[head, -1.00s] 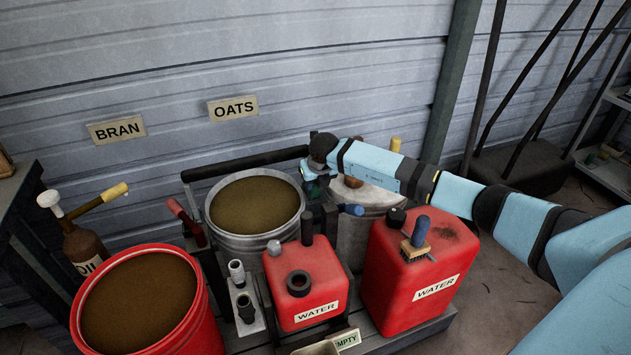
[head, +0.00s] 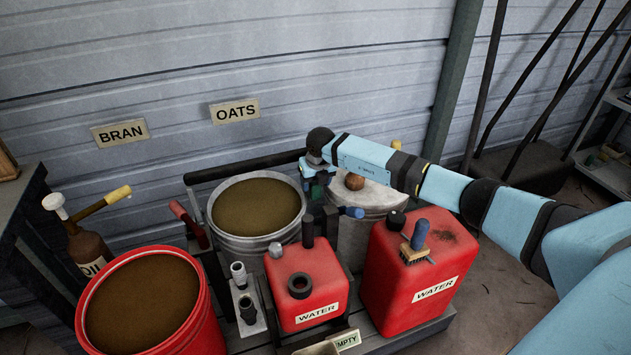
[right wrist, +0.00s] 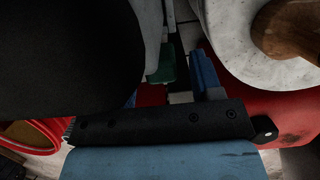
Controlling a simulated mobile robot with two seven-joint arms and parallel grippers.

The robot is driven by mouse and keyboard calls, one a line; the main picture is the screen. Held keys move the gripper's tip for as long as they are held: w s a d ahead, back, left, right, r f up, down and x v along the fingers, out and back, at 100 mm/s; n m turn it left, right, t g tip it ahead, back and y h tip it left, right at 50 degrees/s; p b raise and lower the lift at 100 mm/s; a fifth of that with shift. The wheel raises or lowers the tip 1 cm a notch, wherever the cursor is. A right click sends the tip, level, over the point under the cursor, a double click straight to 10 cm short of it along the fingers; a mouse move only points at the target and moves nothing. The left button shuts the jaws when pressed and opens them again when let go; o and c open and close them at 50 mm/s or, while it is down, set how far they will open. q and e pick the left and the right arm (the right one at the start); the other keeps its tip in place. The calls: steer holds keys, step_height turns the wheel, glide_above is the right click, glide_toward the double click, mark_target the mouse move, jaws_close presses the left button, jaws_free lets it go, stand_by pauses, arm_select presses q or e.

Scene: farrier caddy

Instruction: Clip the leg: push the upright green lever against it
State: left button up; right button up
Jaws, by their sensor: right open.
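My right gripper (head: 316,190) is open, low beside the rim of the galvanised bin of brown feed, at the back of the caddy. In the right wrist view a small green piece (right wrist: 164,64), apparently the lever, shows beyond the dark gripper body, with a blue piece (right wrist: 205,75) to its right. A gap shows between the green and blue pieces. Whether the green piece touches anything is unclear. I cannot pick out the leg with certainty; the gripper and dark uprights crowd that spot in the head view. My left gripper is not in view.
The feed bin (head: 213,232) stands left of my gripper, and a lidded bin (head: 379,192) with a wooden knob stands right. Red water cans (head: 312,265) (head: 410,275) and a blue handle (head: 351,212) are in front. A black rail (head: 240,166) runs behind.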

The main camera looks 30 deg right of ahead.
arm_select(q)
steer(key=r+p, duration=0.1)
steer(key=p, duration=0.1)
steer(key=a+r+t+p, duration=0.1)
steer(key=p, duration=0.1)
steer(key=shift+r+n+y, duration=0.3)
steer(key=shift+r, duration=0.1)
arm_select(e)
steer(key=v, duration=1.3)
steer(key=shift+r, duration=0.45)
steer(key=shift+a, duration=0.1)
